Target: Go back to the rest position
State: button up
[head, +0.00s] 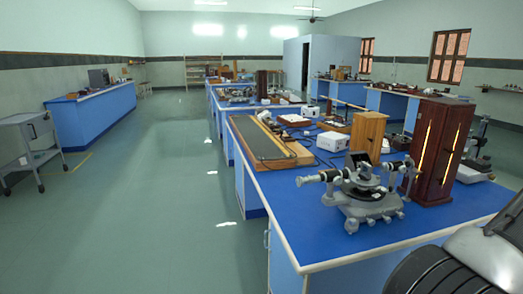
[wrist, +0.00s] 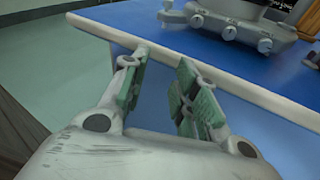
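My gripper (wrist: 162,75) shows in the wrist view, with its two green-padded fingers apart and nothing between them. It is just outside the pale front edge of the blue bench (wrist: 135,20). In the head view my gripper is not seen; part of my own arm fills the lower right corner. The grey spectrometer (head: 365,190) stands on the near blue bench (head: 310,235). Its base (wrist: 240,30) shows at the top of the wrist view, beyond the fingers and apart from them.
A dark red lamp cabinet (head: 437,150), a wooden box (head: 368,135), a white box (head: 333,141) and a long wooden-framed board (head: 265,145) stand on the near bench. A grey trolley (head: 30,150) is at the left. The floor aisle (head: 150,200) left of the benches is clear.

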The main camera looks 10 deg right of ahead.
jog(key=s+a+r+n+g+h, duration=0.1)
jog(key=s+a+r+n+g, duration=0.3)
jog(key=r+n+g, duration=0.4)
jog(key=s+a+r+n+g+h, duration=0.1)
jog(key=s+a+r+n+g, duration=0.35)
jog(key=n, duration=0.65)
jog(key=w+a+r+n+t+h, duration=0.2)
jog(key=a+r+n+h, duration=0.1)
jog(key=r+n, duration=0.3)
jog(key=w+a+r+n+t+h, duration=0.1)
jog(key=a+r+n, duration=0.4)
jog(key=r, duration=0.6)
jog(key=shift+w+a+r+n+t+h, duration=0.25)
jog(key=shift+w+n+t+h, duration=0.1)
jog(key=shift+w+n+h, duration=0.55)
jog(key=shift+s, duration=0.25)
